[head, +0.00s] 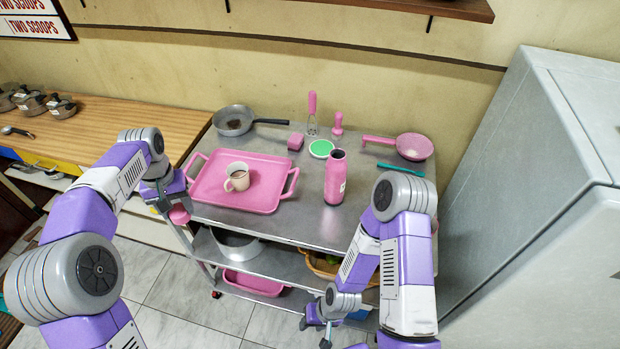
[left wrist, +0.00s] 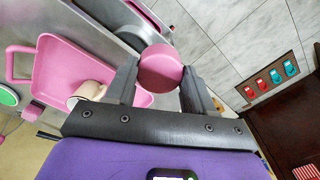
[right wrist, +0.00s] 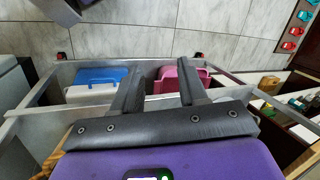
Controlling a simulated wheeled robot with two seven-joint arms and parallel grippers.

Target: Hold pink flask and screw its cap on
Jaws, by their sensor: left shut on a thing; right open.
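The pink flask (head: 335,178) stands upright and uncapped on the metal cart top, right of the pink tray. Its dark open mouth faces up. The round pink cap (left wrist: 160,68) is between the fingers of my left gripper (left wrist: 158,80), which is shut on it. In the head view the cap (head: 179,214) hangs off the left front corner of the cart, below the left gripper. My right gripper (right wrist: 158,82) is open and empty. In the head view the right gripper (head: 318,320) is low in front of the cart, away from the flask.
The pink tray (head: 212,200) holds a mug (head: 237,176). A grey pan (head: 235,120), a green-topped round thing (head: 321,149), a pink pan (head: 411,146) and pink utensils line the back. A large grey cabinet (head: 540,200) stands close on the right.

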